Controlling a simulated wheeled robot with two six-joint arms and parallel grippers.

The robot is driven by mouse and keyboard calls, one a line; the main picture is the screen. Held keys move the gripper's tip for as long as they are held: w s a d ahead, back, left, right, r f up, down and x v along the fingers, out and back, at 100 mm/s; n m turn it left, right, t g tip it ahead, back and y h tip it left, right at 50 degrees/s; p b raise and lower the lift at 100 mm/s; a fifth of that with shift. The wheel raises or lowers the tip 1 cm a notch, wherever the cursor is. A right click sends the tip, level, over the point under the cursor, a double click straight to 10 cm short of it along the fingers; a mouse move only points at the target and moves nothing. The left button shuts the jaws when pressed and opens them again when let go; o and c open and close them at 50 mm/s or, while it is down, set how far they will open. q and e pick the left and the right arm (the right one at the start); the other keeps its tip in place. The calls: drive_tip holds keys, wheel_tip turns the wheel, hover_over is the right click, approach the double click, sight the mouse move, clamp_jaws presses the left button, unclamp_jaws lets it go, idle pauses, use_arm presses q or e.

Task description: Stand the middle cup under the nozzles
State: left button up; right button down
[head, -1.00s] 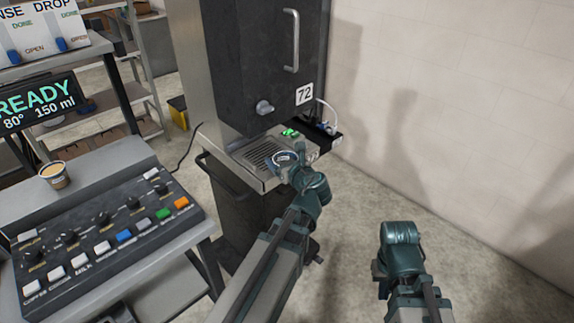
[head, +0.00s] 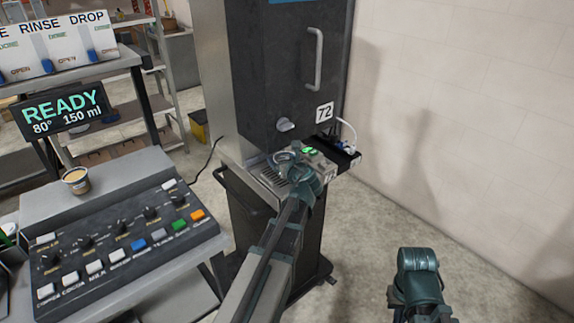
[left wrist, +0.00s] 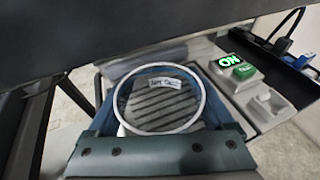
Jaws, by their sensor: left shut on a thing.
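My left gripper (head: 290,162) is shut on a cup (left wrist: 161,66), one finger on each side of it. In the left wrist view the cup shows as a pale round rim seen from above, with grate stripes and a small white label inside it. The cup is over the slotted drip tray (head: 268,177) of the dark cabinet (head: 290,75) marked 72. I cannot tell whether it touches the tray. The nozzles are hidden. My right arm's wrist is at the lower right; its fingers do not show.
A lit green ON switch (left wrist: 236,64) and cables are right of the tray. A button console (head: 125,235) stands at the left with a small filled cup (head: 76,180) on its ledge. A READY display (head: 66,110) is behind. Floor on the right is clear up to the wall.

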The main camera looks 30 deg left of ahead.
use_arm(q)
drive_tip(key=shift+r+x, duration=0.2)
drive_tip(key=shift+x, duration=0.85)
drive_tip(key=shift+w+a+f, duration=0.1)
drive_tip(key=shift+a+f, duration=0.15)
drive_tip(key=shift+a, duration=0.1)
drive_tip(key=shift+d+f+b, duration=0.1)
drive_tip(key=shift+f+b, duration=0.65)
drive_tip(key=shift+b, duration=0.3)
drive_tip(key=shift+f+b, duration=0.55)
drive_tip(key=shift+f, duration=0.05)
drive_tip(key=o, duration=1.1)
